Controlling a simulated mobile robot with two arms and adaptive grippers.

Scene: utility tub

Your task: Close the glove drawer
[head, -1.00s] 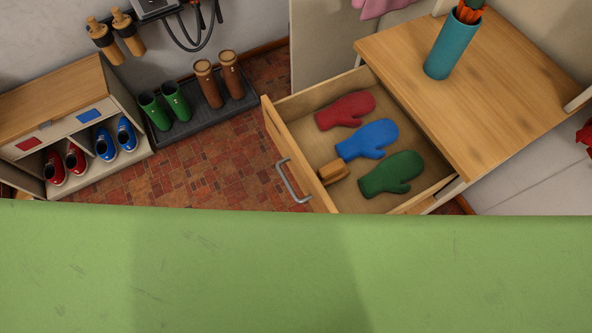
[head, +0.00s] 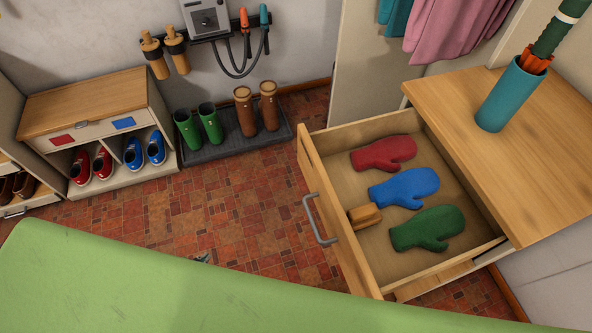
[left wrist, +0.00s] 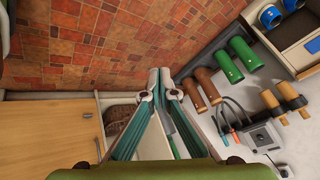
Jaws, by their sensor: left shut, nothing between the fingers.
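The glove drawer (head: 336,215) stands pulled out from the wood-topped cabinet (head: 520,130) at the right of the head view. Its front carries a grey bar handle (head: 320,220). Inside lie a red mitten (head: 384,154), a blue mitten (head: 404,187), a green mitten (head: 428,229) and a small wooden brush-like block (head: 364,216). Only a small tip of my left gripper (head: 202,258) shows past the green surface, left of the drawer and apart from it. In the left wrist view my left gripper (left wrist: 160,82) is shut and empty. My right gripper is not in view.
A green surface (head: 150,285) fills the front of the head view. Boots stand on a dark tray (head: 245,144) at the back wall. A shoe cabinet (head: 90,104) is at left. A teal umbrella holder (head: 505,98) stands on the cabinet. The tiled floor (head: 215,215) before the drawer is clear.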

